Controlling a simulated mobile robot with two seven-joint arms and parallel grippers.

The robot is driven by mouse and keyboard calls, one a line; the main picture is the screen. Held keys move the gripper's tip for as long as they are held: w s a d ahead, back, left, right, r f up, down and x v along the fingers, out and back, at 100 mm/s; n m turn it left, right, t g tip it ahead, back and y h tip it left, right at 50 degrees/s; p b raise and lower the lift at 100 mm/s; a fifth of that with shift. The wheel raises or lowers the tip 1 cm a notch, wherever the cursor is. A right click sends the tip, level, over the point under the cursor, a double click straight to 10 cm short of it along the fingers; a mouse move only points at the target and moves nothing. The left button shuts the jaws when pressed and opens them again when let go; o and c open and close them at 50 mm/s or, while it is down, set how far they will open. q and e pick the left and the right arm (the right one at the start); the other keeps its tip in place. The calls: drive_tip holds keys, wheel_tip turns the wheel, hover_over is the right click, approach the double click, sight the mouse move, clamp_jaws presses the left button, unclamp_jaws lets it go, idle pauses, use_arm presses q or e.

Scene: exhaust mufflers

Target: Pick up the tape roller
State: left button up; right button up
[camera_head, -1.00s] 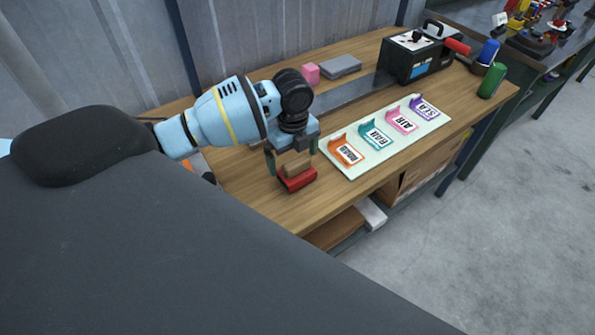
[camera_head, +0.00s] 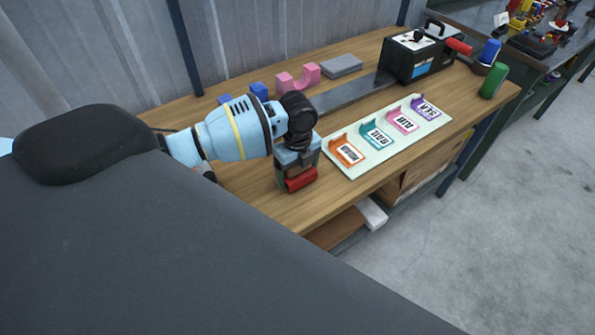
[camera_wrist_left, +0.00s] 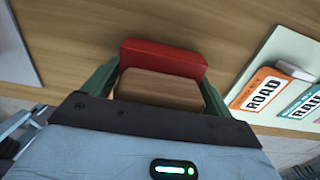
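A red block with a wooden part (camera_head: 300,179) lies on the bench below my left gripper (camera_head: 296,182). I cannot tell for certain that it is the tape roller. In the left wrist view, the red part (camera_wrist_left: 165,59) is beyond the brown wooden part (camera_wrist_left: 158,89). The green fingers of my left gripper (camera_wrist_left: 159,88) stand wide apart, one on each side of the wooden part. It looks open around the block; finger contact is not clear. My right gripper is not in view.
A pale board (camera_head: 350,172) with labelled coloured holders is right of the gripper. Pink (camera_head: 298,79) and blue (camera_head: 259,90) pieces and a grey block (camera_head: 342,65) are behind. A black box (camera_head: 410,60) and a green cylinder (camera_head: 493,81) stand far right.

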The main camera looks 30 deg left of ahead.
use_arm(q)
drive_tip(key=c, duration=0.7)
drive_tip(key=shift+r, duration=0.45)
drive_tip(key=r, duration=0.3)
drive_tip(key=shift+s+d, duration=0.1)
drive_tip(key=shift+s, duration=0.1)
drive_tip(key=s+d, duration=0.2)
drive_tip(key=s, duration=0.2)
drive_tip(key=s+d, duration=0.2)
drive_tip(key=s, duration=0.3)
drive_tip(key=s+d+r+p, duration=0.1)
drive_tip(key=s+d, duration=0.1)
drive_tip(key=s, duration=0.3)
drive_tip(key=shift+d, duration=0.4)
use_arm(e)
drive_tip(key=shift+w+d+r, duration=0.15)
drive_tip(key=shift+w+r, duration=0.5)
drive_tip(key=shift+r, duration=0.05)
use_arm(q)
drive_tip(key=shift+r, duration=0.1)
